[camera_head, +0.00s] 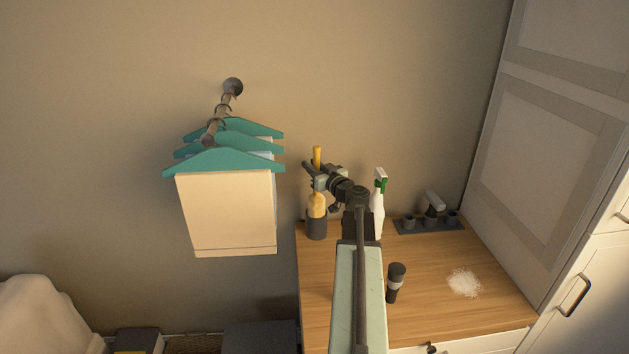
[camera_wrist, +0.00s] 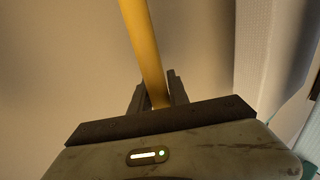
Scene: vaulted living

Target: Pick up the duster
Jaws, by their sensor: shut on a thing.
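The duster has a yellow handle (camera_head: 317,156) that stands upright near the wall at the back left of the wooden counter. My gripper (camera_head: 313,176) is shut around this handle. In the wrist view the yellow handle (camera_wrist: 143,45) passes between the two dark fingers of my gripper (camera_wrist: 155,92). Below my gripper a tan-yellow part (camera_head: 317,203) shows above a dark cup-shaped base (camera_head: 316,225). My gripper hides the stretch between the handle and this part. I cannot tell whether the lower part rests in the base or is clear of it.
A white and green spray bottle (camera_head: 377,205) stands close right of my arm. A dark cylinder (camera_head: 396,281) and white powder (camera_head: 464,283) are on the counter (camera_head: 432,262), with a dark rack (camera_head: 428,226) behind. Teal hangers with cloths (camera_head: 226,213) hang at left; a cabinet (camera_head: 548,150) stands right.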

